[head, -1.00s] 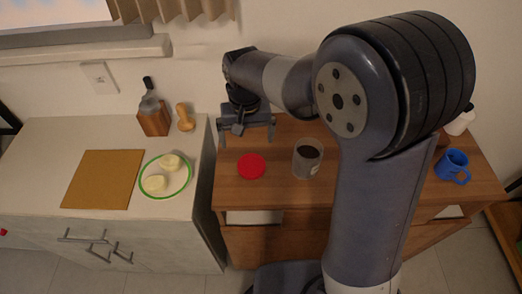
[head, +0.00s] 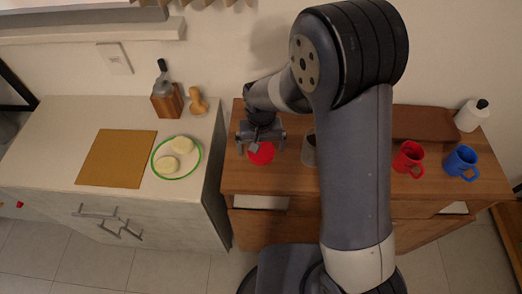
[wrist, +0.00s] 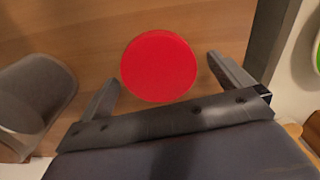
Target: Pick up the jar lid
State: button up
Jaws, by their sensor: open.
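The jar lid (head: 261,154) is a flat red disc lying on the wooden cabinet top. It also shows in the wrist view (wrist: 158,66), whole and flat on the wood. My gripper (head: 261,147) is over the lid in the head view and hides part of it. In the wrist view my gripper (wrist: 162,85) is open, with one finger on each side of the lid and nothing held. The height of the fingertips above the wood is hard to tell.
A jar (wrist: 36,92) stands left of the lid in the wrist view; in the head view it is mostly behind my arm. A red mug (head: 407,159) and a blue mug (head: 461,162) stand at the right. A plate (head: 157,169) is on the left counter.

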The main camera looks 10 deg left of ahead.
aim_at(263, 148)
jog(key=shift+c, duration=0.5)
jog(key=c, duration=1)
jog(key=shift+o, duration=0.2)
notch_tip(263, 148, up, 10)
jog(key=w+d+r+m+p, duration=0.1)
jog(key=d+r+m+p, duration=0.3)
jog(key=d, duration=1.2)
jog(key=shift+r+p, duration=1.1)
jog(key=shift+r, duration=0.6)
jog(key=shift+a, duration=0.1)
